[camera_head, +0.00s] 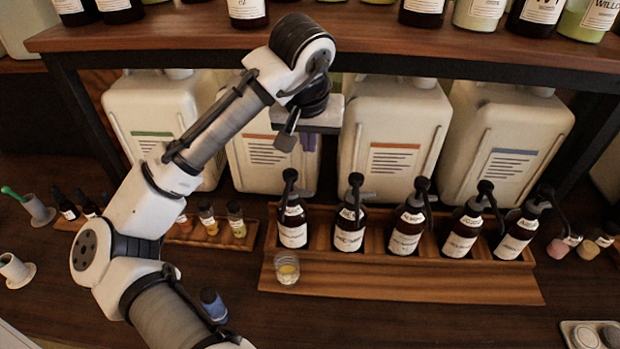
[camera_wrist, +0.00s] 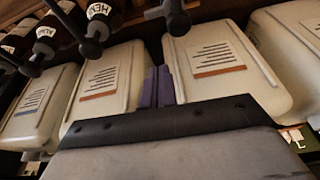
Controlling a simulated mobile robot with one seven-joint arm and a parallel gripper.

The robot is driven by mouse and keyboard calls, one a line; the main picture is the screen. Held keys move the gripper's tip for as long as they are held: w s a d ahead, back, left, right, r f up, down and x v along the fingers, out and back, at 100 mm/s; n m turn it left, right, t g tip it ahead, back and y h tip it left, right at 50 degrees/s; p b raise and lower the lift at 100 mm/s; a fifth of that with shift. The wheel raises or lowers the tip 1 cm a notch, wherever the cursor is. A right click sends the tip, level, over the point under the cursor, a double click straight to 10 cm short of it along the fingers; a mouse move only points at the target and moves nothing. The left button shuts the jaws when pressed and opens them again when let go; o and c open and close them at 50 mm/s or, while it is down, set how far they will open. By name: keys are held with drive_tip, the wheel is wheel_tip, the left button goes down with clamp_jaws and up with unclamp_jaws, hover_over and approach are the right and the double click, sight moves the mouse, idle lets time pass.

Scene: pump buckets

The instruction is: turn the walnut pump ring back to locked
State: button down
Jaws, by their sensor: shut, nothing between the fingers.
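Several dark pump bottles with black pumps and white labels stand upright in a wooden rack (camera_head: 400,276). Their label words are too small to read surely in the head view, so I cannot tell for certain which is walnut. The leftmost bottle (camera_head: 293,232) is nearest my gripper (camera_head: 309,142). The purple fingers are shut and empty, above and slightly right of that bottle's pump, in front of the white tanks. In the wrist view my gripper (camera_wrist: 157,88) points toward the tanks, and a black pump (camera_wrist: 176,17) shows at the top. Ring positions cannot be made out.
Large white tanks (camera_head: 392,130) stand behind the rack, under a shelf (camera_head: 370,50) with bottles. A small glass of yellow liquid (camera_head: 287,270) stands before the leftmost bottle. Small vials (camera_head: 237,222) stand left of the rack. A blue-capped bottle (camera_head: 213,305) is by my arm.

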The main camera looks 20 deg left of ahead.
sight(305, 193)
drive_tip(key=d+p+x, duration=0.1)
drive_tip(key=p+x, duration=0.1)
drive_tip(key=x, duration=0.8)
drive_tip(key=shift+s+d+p, duration=0.1)
drive_tip(key=shift+s+p, duration=0.45)
drive_tip(key=shift+s, duration=1.3)
drive_tip(key=shift+w, duration=0.1)
